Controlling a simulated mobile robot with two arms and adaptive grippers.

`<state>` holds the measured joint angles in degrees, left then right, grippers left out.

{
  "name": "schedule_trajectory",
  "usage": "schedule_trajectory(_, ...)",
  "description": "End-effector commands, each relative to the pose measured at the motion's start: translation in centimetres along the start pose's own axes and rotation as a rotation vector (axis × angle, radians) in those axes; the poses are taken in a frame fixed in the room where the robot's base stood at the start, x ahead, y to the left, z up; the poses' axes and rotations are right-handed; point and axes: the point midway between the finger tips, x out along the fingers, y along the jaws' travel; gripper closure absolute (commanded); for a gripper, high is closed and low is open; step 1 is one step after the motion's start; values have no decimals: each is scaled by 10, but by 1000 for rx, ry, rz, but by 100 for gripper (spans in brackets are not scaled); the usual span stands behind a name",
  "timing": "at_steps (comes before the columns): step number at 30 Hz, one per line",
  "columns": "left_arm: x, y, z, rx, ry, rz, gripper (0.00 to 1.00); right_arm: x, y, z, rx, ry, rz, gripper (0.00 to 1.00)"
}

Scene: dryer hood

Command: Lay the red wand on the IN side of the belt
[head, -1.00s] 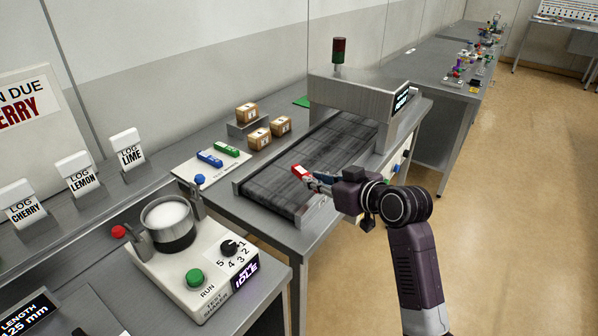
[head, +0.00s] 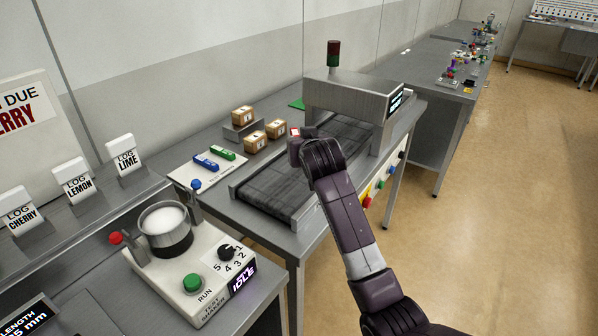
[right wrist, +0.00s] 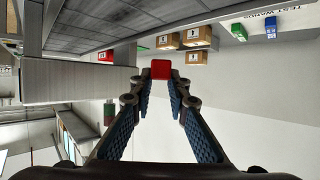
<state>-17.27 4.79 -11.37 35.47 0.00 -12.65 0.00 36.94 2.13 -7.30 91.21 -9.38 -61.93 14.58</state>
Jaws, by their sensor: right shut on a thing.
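The red wand shows as a small red and white end (head: 294,133) in the head view, above the far side of the belt near the boxes. In the right wrist view its red end (right wrist: 160,69) sits between my fingertips. My right gripper (right wrist: 161,77) is shut on it and holds it in the air, apart from the belt. My arm hides most of the gripper in the head view. The dark belt (head: 275,188) runs under the grey dryer hood (head: 350,98); its near stretch is bare. My left gripper is not in view.
Brown boxes (head: 254,142) stand beside the belt's far edge. A white card (head: 185,176) holds a blue wand (head: 205,163) and a green wand (head: 222,153). A shaker machine (head: 200,275) stands nearer. Colored buttons (head: 367,202) line the dryer bench's front.

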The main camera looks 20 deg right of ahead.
Motion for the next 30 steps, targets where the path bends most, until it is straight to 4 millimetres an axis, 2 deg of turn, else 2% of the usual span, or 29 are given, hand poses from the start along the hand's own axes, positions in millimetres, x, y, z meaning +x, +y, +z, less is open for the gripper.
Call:
schedule_trajectory(2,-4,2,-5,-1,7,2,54,8,0,22,-2,-7,0,100)
schedule_trajectory(6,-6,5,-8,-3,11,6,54,18,0,45,-2,-2,0,100)
schedule_trajectory(13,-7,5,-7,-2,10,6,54,27,0,65,-1,-2,-1,100)
schedule_trajectory(18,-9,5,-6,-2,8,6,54,36,0,89,-2,-2,0,100)
schedule_trajectory(21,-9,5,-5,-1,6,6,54,39,0,96,-1,-1,-2,100)
schedule_trajectory(27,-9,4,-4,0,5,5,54,40,0,97,-1,0,-1,100)
schedule_trajectory(28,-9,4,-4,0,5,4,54,40,0,98,-1,-1,-1,84)
schedule_trajectory(30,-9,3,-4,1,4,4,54,40,0,98,-1,-1,-1,76)
